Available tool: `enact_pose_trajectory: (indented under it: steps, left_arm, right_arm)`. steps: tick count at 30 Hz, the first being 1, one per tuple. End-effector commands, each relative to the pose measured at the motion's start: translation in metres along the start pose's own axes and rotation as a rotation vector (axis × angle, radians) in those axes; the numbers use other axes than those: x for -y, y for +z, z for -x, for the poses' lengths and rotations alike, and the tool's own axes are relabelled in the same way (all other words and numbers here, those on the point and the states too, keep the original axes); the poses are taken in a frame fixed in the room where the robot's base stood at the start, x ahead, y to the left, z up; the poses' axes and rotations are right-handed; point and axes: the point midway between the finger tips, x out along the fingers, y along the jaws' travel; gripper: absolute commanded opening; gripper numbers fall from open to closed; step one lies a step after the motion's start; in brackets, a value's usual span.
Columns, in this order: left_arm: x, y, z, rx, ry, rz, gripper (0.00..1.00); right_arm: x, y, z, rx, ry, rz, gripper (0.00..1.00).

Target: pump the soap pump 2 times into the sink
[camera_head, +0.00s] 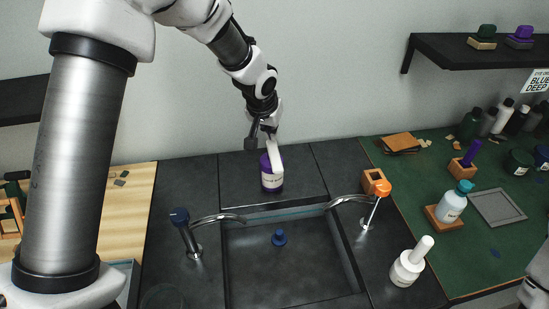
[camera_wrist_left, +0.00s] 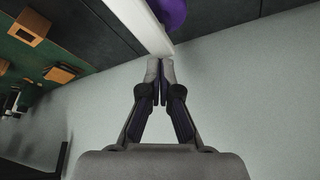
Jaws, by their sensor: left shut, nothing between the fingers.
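The soap pump (camera_head: 271,179) is a purple bottle with a pale label and a long white head, upright on the dark counter behind the sink. The dark sink (camera_head: 290,262) is in front of it, with a blue stopper-like piece inside. My left gripper (camera_head: 267,131) is shut and empty, right at the top of the white pump head. In the left wrist view the closed fingertips (camera_wrist_left: 158,66) are at the end of the white head, with purple beyond; whether they touch it, I cannot tell. My right gripper is not in view.
A white bottle (camera_head: 407,268) stands at right on the counter. A green mat (camera_head: 470,245) at right holds a teal-capped bottle (camera_head: 452,203) and several other items.

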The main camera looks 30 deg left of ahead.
Motion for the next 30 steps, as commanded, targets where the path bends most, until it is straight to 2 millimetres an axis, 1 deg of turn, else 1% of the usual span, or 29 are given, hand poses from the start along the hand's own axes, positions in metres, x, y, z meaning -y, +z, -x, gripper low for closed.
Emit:
enact_pose_trajectory:
  steps: [1,23,30]
  left_arm:
    - [0.000,0.002,-0.003,0.000,0.000,0.000,0.00]
    - [0.000,0.012,-0.027,0.001,0.000,0.000,0.00]
    - [0.000,0.011,-0.025,0.001,0.000,0.000,0.00]
  right_arm:
    - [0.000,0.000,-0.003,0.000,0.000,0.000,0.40]
    - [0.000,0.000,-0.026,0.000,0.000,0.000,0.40]
    - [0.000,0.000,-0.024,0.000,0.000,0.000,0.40]
